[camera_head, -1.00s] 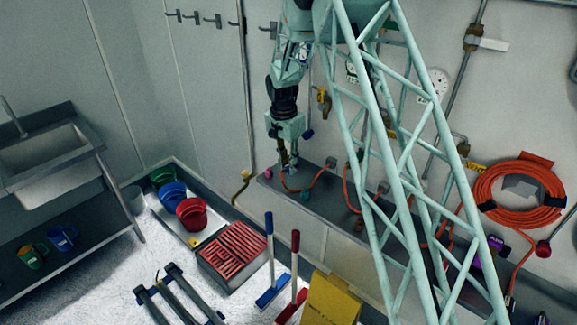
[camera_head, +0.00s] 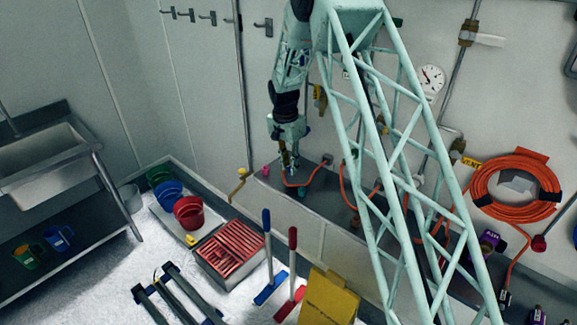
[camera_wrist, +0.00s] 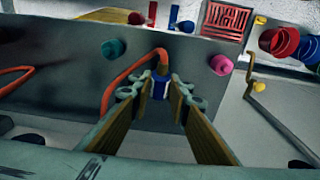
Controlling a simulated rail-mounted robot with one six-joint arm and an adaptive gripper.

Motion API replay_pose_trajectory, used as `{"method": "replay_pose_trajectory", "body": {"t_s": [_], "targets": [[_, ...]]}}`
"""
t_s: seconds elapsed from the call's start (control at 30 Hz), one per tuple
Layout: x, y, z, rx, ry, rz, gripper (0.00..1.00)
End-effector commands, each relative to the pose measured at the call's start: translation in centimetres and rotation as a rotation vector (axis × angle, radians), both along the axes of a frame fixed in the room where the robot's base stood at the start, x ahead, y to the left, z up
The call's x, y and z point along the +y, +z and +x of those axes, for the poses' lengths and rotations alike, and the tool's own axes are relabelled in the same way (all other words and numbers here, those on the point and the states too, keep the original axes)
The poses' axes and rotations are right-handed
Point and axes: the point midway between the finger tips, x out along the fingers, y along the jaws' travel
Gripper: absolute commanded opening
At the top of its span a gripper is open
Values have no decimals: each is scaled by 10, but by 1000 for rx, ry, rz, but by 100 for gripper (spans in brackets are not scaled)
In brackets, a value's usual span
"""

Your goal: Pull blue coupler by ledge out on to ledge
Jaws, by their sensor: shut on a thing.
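My gripper (camera_wrist: 161,98) points down at the grey ledge (camera_wrist: 60,60), and its two fingers are shut on the blue coupler (camera_wrist: 160,87) in the wrist view. An orange hose (camera_wrist: 125,75) runs from the coupler over the ledge. In the head view my gripper (camera_head: 289,166) is at the left part of the ledge (camera_head: 325,200), and the coupler between its fingers is too small to make out clearly. Whether the coupler touches the ledge cannot be told.
On the ledge a teal knob (camera_wrist: 112,48) and a pink knob (camera_wrist: 221,64) stand on either side of my gripper. A yellow crank handle (camera_head: 241,181) is off the ledge's left end. Buckets (camera_head: 188,211) and a red-slatted crate (camera_head: 228,252) are on the floor below.

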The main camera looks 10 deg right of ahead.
Motion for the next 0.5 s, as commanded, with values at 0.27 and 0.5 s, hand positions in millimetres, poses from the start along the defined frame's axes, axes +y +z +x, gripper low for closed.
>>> {"method": "replay_pose_trajectory", "body": {"t_s": [0.27,0.5], "targets": [[-7,-12,5,1,0,0,0],[-9,-23,7,1,0,-1,0]]}}
